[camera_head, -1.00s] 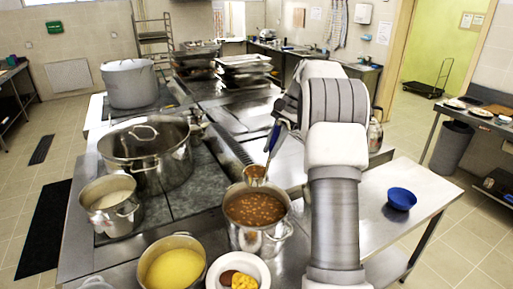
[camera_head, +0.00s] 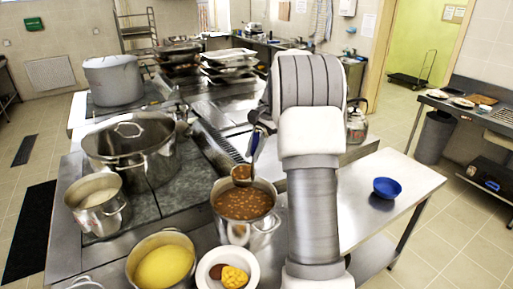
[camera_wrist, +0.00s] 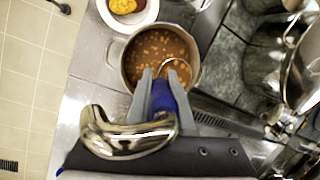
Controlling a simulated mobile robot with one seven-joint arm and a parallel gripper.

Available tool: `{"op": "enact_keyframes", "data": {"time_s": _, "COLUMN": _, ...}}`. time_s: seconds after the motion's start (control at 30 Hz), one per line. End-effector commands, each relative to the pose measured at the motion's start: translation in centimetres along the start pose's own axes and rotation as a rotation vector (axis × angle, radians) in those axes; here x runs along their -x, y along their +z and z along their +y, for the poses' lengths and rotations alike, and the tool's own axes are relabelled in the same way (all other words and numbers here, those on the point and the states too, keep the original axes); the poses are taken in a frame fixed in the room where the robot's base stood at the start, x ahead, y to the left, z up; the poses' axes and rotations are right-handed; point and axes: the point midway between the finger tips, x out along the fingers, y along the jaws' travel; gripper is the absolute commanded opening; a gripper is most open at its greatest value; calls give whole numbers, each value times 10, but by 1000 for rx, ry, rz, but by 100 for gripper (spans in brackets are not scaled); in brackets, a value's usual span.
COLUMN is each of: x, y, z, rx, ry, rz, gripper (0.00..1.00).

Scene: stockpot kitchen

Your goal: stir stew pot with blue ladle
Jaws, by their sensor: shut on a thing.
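The stew pot (camera_head: 245,206) is a steel pot of brown stew with pale pieces, standing at the front of the counter. It also shows in the wrist view (camera_wrist: 140,62). My gripper (camera_wrist: 166,82) is shut on the blue handle of the ladle (camera_wrist: 165,100). The ladle (camera_head: 242,174) hangs steeply, handle up, its metal bowl overlapping the pot's far rim in the head view. In the wrist view the bowl appears over the stew near the rim. I cannot tell whether it touches the stew. In the head view my arm partly hides my gripper.
A pot of yellow food (camera_head: 165,262) and a white plate (camera_head: 212,266) stand close in front. A pale-filled pot (camera_head: 96,203) and a large lidded pot (camera_head: 130,152) stand left. A blue bowl (camera_head: 387,188) sits on the right counter, with bare steel around it.

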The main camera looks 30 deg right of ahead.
Motion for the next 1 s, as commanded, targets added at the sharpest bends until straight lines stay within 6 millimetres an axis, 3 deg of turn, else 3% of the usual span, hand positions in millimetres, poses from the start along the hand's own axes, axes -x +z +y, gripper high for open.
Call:
{"op": "enact_keyframes", "data": {"time_s": 0.63, "x": -20, "y": 62, "z": -2, "rx": 113, "ry": 34, "rz": 467, "gripper": 0}}
{"op": "enact_keyframes", "data": {"time_s": 0.8, "x": -41, "y": 67, "z": 2, "rx": 133, "ry": 43, "rz": 569, "gripper": 0}}
{"op": "enact_keyframes", "data": {"time_s": 1.0, "x": -48, "y": 70, "z": 3, "rx": 142, "ry": 48, "rz": 629, "gripper": 0}}
